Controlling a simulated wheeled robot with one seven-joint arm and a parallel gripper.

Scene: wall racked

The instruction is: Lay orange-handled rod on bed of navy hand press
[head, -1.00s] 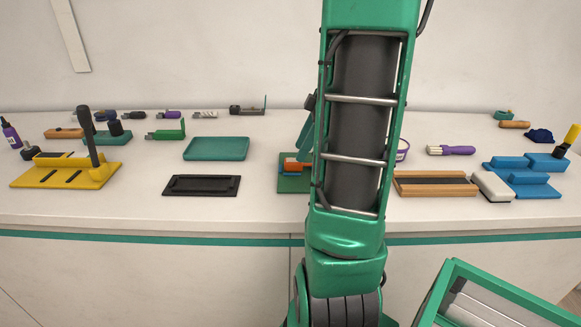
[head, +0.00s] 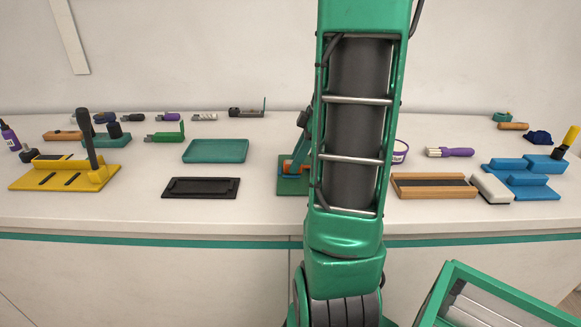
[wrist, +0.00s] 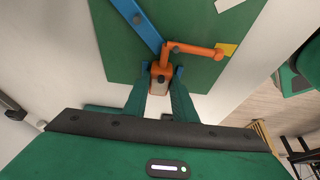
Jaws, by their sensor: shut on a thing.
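In the wrist view my gripper (wrist: 159,76) has its two green fingers on either side of an orange block (wrist: 158,72) with a pale face, and is shut on it. The block adjoins an orange crank-like arm (wrist: 195,50) and a blue bar (wrist: 136,22), over a green board (wrist: 105,45) with a yellow patch. In the head view this green board (head: 291,187) is partly hidden behind my arm. An orange-handled piece (head: 63,134) lies at the far left and another orange piece (head: 514,126) at the back right. I cannot tell surely which thing is the navy press.
A yellow fixture with a dark upright lever (head: 60,172) stands at the left, a blue fixture (head: 530,180) at the right. A black tray (head: 201,188), teal tray (head: 215,150) and wooden tray (head: 434,187) flank the green board. Bare counter lies between them.

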